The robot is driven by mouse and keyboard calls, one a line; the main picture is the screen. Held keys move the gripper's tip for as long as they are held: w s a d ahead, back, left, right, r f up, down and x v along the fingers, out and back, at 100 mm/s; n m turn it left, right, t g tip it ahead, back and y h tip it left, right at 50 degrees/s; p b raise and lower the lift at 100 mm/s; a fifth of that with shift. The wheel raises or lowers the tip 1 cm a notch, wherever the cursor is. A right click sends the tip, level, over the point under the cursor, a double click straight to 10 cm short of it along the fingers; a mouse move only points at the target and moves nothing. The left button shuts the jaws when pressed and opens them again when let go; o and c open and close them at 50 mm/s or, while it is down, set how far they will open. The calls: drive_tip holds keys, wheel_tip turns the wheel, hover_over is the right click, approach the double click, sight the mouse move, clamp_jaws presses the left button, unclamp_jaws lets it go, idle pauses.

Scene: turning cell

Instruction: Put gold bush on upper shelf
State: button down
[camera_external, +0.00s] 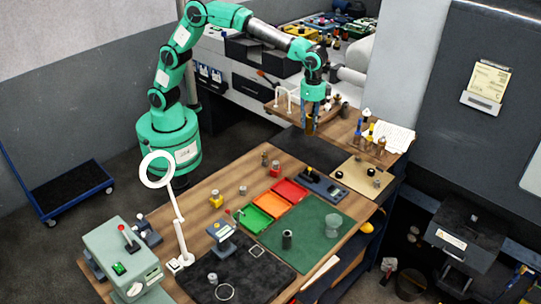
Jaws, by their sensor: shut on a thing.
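My gripper (312,112) points down at the front edge of the raised wooden upper shelf (338,133). It is shut on a small gold-brown piece, which looks like the gold bush (310,127). The fingers hide part of the bush. I cannot tell whether the bush touches the shelf or hangs in front of it. On the shelf's right part stand several small bottles and brass-coloured parts (381,146) and a white paper sheet (398,137). Small dark parts (344,103) stand behind my gripper.
A white arched rack (283,97) stands on the shelf's left part. Below are green, orange and red trays (290,190), a tan board with black knobs (362,178), a green mat (310,245) and a magnifier lamp (178,225). A dark machine stands at the right.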

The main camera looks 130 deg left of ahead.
drive_tip(key=s+a+n, duration=0.2)
drive_tip(key=a, duration=1.5)
drive_tip(key=s+a+n, duration=0.1)
drive_tip(key=s+a, duration=0.1)
drive_tip(key=a, duration=1.4)
drive_tip(key=shift+s+a+f, duration=0.1)
drive_tip(key=shift+f, duration=1.3)
drive_tip(key=shift+s+a+f, duration=0.1)
drive_tip(key=shift+f, duration=1.25)
drive_tip(key=shift+f+p, duration=0.5)
drive_tip(key=shift+f, duration=2)
drive_tip(key=shift+f+p, duration=0.3)
drive_tip(key=shift+f, duration=2.2)
drive_tip(key=shift+f, duration=0.15)
